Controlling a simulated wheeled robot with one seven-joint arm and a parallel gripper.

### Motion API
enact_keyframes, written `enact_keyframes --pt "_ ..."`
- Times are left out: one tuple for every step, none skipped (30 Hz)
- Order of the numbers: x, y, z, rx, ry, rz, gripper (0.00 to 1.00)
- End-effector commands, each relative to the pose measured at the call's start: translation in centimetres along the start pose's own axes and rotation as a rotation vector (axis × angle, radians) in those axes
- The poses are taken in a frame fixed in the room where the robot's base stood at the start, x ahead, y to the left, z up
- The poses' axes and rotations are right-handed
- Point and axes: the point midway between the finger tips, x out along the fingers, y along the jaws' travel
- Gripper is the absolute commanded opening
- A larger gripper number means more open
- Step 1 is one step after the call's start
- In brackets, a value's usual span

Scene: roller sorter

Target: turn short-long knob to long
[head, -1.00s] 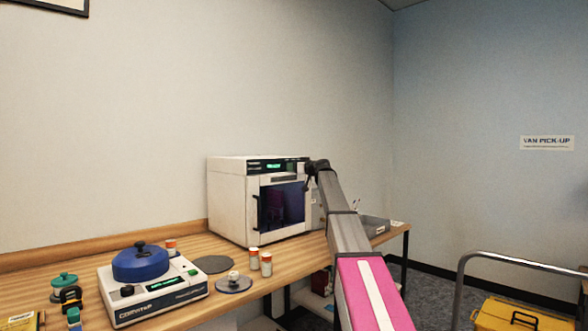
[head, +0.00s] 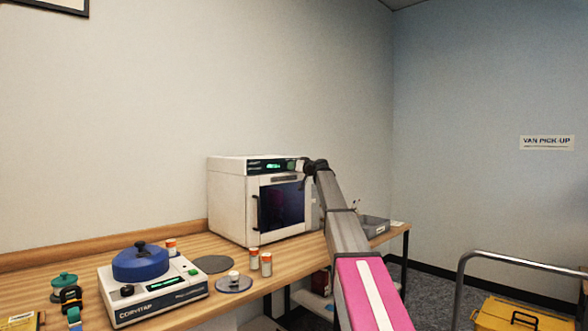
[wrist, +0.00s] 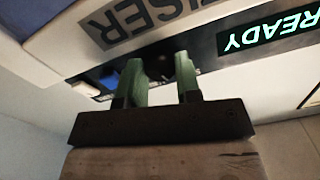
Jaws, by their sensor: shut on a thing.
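A white box-shaped machine (head: 228,197) with a dark door window stands on the bench in the head view. Its front panel shows a lit READY display (wrist: 268,38) in the wrist view, upside down. My gripper (wrist: 162,68), with green fingers, is at this panel and shut on a dark knob (wrist: 165,62), which is mostly hidden between the fingers. In the head view my gripper (head: 301,166) is at the machine's upper right front. The knob's marks and which way it points cannot be made out.
A small machine with a blue lid (head: 140,262) stands on the wooden bench (head: 60,287) at the left. A grey tray (head: 375,226) is at the bench's right end. A yellow case (head: 520,314) is at lower right.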

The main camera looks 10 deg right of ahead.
Motion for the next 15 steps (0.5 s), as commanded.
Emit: enact_keyframes --pt "0.01 0.01 -0.05 0.04 0.001 0.0 0.08" --pt "0.01 0.01 -0.05 0.064 0.001 0.0 0.08" --pt "0.01 0.01 -0.05 0.092 0.002 0.0 0.08" --pt "0.01 0.01 -0.06 0.112 0.002 0.0 0.08" --pt "0.01 0.01 -0.06 0.127 0.002 0.0 0.08" --pt "0.01 0.01 -0.06 0.145 0.002 0.0 0.08" --pt "0.02 0.01 -0.06 0.154 0.002 0.0 0.08" --pt "0.01 0.01 -0.07 0.162 0.002 0.0 0.08" --pt "0.02 0.01 -0.07 0.169 0.002 0.0 0.08" --pt "0.02 0.01 -0.07 0.171 0.002 0.0 0.08" --pt "0.02 0.01 -0.07 0.172 0.002 0.0 0.08" --pt "0.02 0.02 -0.07 0.172 0.002 0.0 0.08" --pt "0.02 0.02 -0.08 0.172 0.002 0.0 0.08" --pt "0.02 0.02 -0.08 0.172 0.002 0.0 0.08" --pt "0.02 0.02 -0.08 0.172 0.002 0.0 0.08"
